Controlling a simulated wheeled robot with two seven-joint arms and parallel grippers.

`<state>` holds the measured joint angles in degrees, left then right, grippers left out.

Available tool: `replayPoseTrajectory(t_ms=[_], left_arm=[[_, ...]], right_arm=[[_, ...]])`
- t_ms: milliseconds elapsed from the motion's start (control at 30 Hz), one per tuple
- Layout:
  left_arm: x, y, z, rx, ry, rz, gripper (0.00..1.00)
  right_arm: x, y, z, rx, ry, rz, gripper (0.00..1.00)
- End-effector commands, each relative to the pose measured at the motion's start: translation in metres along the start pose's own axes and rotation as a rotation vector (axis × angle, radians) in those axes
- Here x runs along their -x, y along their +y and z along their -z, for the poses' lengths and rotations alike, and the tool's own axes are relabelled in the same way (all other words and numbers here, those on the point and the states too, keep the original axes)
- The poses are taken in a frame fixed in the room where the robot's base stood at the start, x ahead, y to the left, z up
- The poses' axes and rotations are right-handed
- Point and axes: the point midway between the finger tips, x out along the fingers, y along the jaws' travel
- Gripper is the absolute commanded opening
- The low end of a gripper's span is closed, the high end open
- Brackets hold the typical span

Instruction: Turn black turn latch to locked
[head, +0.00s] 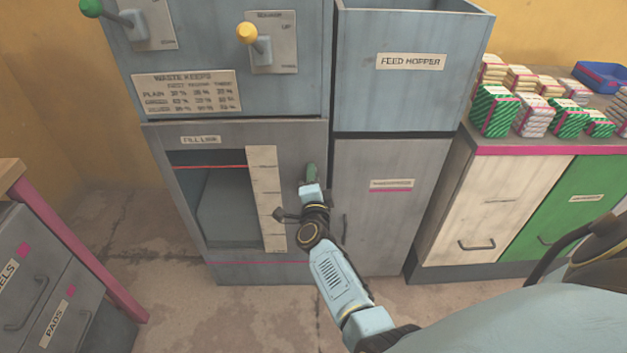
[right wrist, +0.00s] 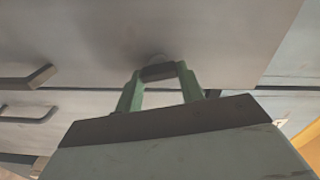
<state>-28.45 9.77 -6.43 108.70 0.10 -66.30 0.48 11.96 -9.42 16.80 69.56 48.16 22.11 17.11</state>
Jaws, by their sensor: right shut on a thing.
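The black turn latch (right wrist: 158,72) shows in the right wrist view as a short dark bar on a round pale base against the grey metal panel. It lies between the two green fingertips of my right gripper (right wrist: 160,85), which is shut on it. In the head view my right gripper (head: 311,173) reaches the grey front of the machine, just right of the level strip. There the latch is hidden by the gripper, and I cannot tell its turn angle against any marks. My left gripper is not in view.
Left of the gripper is the window (head: 225,205) with its pale level strip (head: 266,200). The feed hopper (head: 400,95) stands above right, over a grey door (head: 385,240). A counter (head: 550,150) with stacked packs is at right. Drawers (head: 45,285) stand at lower left.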

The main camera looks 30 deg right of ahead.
Motion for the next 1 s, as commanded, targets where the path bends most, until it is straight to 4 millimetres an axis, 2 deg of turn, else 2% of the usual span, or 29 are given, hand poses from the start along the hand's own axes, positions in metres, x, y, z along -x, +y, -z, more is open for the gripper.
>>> replayPoseTrajectory(t_ms=[200, 433, 1000], left_arm=[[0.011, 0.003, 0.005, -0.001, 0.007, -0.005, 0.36], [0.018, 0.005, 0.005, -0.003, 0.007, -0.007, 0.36], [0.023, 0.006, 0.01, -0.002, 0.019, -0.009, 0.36]], right_arm=[[0.001, 0.002, -0.001, -0.141, -0.002, -0.002, 0.15], [0.0, 0.002, -0.001, -0.229, -0.003, -0.002, 0.15], [0.0, 0.001, -0.001, -0.265, -0.002, -0.002, 0.15]])
